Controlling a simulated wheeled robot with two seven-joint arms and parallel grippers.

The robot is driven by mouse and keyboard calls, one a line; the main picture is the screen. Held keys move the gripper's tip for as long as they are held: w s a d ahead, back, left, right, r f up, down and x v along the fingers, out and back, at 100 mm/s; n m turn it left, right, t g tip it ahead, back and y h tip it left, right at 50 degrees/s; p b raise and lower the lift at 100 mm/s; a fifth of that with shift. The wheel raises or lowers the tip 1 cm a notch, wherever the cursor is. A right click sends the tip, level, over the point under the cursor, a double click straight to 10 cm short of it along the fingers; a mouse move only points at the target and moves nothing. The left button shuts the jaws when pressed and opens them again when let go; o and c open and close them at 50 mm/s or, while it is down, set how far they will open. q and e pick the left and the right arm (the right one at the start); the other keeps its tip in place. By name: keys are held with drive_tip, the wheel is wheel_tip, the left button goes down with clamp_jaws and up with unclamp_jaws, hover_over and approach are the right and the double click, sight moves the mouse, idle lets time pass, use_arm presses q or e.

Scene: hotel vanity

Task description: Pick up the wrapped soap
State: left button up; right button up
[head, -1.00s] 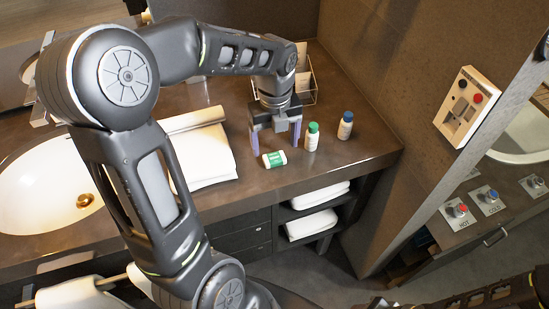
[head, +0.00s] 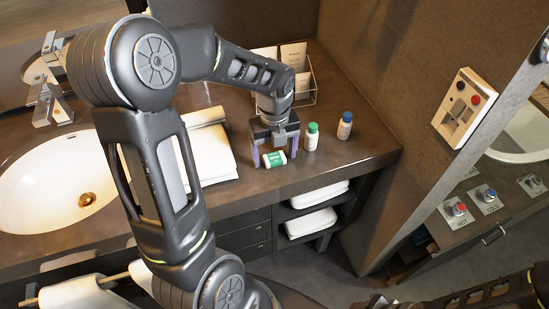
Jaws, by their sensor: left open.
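The wrapped soap (head: 274,159) is a small white piece with a green band, lying on the brown vanity counter (head: 300,178) near its front edge. My left gripper (head: 275,157) points down over it, open, with one purple finger on each side of the soap. The fingertips are close to the counter. I cannot tell whether either finger touches the soap. My right gripper does not show; only a dark part of an arm is at the lower right.
A green-capped bottle (head: 312,137) stands just right of the gripper, and a blue-capped bottle (head: 345,125) beyond it. Folded white towels (head: 207,155) lie to the left, near the sink (head: 50,180). A wire rack with cards (head: 296,65) stands behind. A wall is at right.

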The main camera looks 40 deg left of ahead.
sight(274, 157)
use_arm(q)
drive_tip(key=c, duration=1.4)
drive_tip(key=shift+r, duration=0.1)
drive_tip(key=shift+c, duration=0.2)
wheel_tip(274, 157, up, 10)
drive_tip(key=b, duration=0.1)
